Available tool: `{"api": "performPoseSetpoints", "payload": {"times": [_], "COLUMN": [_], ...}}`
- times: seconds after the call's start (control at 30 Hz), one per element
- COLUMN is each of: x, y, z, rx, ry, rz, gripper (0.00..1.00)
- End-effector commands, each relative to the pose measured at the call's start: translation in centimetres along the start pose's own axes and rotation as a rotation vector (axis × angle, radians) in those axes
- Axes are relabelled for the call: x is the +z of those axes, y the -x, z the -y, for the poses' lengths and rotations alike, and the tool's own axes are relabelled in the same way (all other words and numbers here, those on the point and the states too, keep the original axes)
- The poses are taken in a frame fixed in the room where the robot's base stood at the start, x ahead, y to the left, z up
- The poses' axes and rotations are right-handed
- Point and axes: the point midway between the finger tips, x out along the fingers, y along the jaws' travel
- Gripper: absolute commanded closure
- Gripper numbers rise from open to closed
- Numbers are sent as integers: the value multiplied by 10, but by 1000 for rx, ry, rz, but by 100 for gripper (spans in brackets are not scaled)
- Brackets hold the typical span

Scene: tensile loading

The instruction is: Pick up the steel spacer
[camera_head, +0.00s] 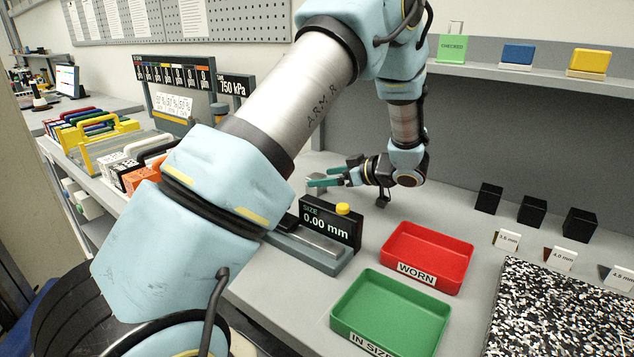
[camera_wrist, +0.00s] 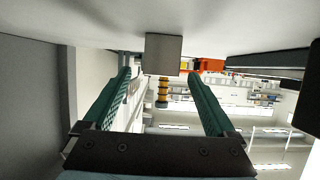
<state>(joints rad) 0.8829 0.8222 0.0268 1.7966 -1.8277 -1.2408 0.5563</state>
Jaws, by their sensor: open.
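The steel spacer looks to be the small plain grey block (camera_head: 316,187) on the bench, left of my gripper. In the wrist view the grey block (camera_wrist: 164,52) appears ahead of and between the fingertips, with the bench surface at the top of that picture. My gripper (camera_head: 314,178) is open, with its two green fingers level and pointing left at the block. In the wrist view my gripper (camera_wrist: 160,76) shows a wide gap with nothing clamped in it. Whether the fingertips overlap the block's sides cannot be told.
A size gauge (camera_head: 329,222) reading 0.00 mm stands nearer the camera. A red WORN tray (camera_head: 440,237) and a green IN SIZE tray (camera_head: 375,285) lie to its right. Several black blocks (camera_head: 532,210) stand farther right beside a speckled mat (camera_head: 560,310). A shelf (camera_head: 480,70) runs behind.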

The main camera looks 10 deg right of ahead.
Motion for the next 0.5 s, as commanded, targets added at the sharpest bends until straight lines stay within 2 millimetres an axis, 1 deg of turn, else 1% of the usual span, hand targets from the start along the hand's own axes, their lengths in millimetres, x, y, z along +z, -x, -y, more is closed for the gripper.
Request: {"api": "performPoseSetpoints", "payload": {"times": [0.03, 0.1, 0.2, 0.3, 0.5], "x": [-5, -5, -4, -2, -2], "y": [-7, -18, -30, -35, -36], "z": [1, 1, 1, 0, 0], "rx": [-4, -3, -2, -1, 0], "ry": [-1, -3, 0, -1, 0], "rz": [-2, -1, 0, 0, 0], "gripper": [9, 9, 9, 9, 9]}}
